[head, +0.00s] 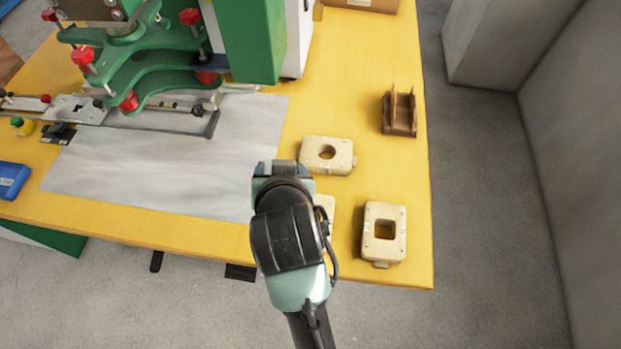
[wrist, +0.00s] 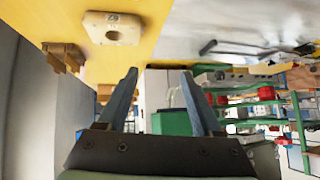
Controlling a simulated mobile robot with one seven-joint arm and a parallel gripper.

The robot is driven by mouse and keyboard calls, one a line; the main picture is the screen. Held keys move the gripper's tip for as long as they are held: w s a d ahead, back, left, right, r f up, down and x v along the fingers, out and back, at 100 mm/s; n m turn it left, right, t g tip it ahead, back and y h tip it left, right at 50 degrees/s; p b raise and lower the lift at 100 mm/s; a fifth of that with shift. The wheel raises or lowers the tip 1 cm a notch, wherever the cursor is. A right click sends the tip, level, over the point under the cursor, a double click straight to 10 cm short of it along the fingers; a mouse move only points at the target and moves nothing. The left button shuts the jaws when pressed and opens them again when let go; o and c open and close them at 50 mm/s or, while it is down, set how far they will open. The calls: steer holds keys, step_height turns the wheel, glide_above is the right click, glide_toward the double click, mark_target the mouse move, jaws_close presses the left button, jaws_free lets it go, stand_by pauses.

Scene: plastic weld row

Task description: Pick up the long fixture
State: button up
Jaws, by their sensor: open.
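Three cream fixture blocks lie on the yellow table: a round-holed block (head: 341,154), a square-holed block (head: 397,232) and a block (head: 329,206) mostly hidden behind my arm. A brown slotted fixture (head: 401,112) with upright walls stands near the right edge; it also shows in the wrist view (wrist: 62,57). I cannot tell for sure which of these is the long fixture. My gripper (head: 284,167) is just left of the round-holed block and above the table. In the wrist view its two fingers (wrist: 158,74) are apart with nothing held; a cream block (wrist: 112,28) is beyond them.
A green machine (head: 155,55) with red knobs and a green column (head: 250,35) stand at the back left. A grey sheet (head: 150,165) covers the table's middle. A blue box (head: 12,180) is at the left edge. A wall (head: 590,130) is at the right.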

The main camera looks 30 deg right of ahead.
steer(key=s+d+f+m+g+p, duration=0.1)
steer(key=s+d+f+g+p, duration=0.15)
steer(key=s+g+p, duration=0.6)
steer(key=t+b, duration=0.3)
glide_above(326, 223)
steer(key=s+a, duration=0.3)
step_height(326, 223, down, 7)
steer(key=shift+d+f, duration=0.1)
steer(key=shift+d, duration=0.05)
steer(key=shift+w+d+f, duration=0.15)
steer(key=shift+w+f, duration=0.1)
steer(key=shift+f, duration=0.25)
steer(key=f, duration=0.1)
steer(key=w+d+f, duration=0.2)
steer(key=shift+f, duration=0.3)
steer(key=shift+w+d+f, duration=0.1)
steer(key=shift+d+f, duration=0.05)
steer(key=shift+f, duration=0.25)
jaws_close()
steer(key=shift+r, duration=0.1)
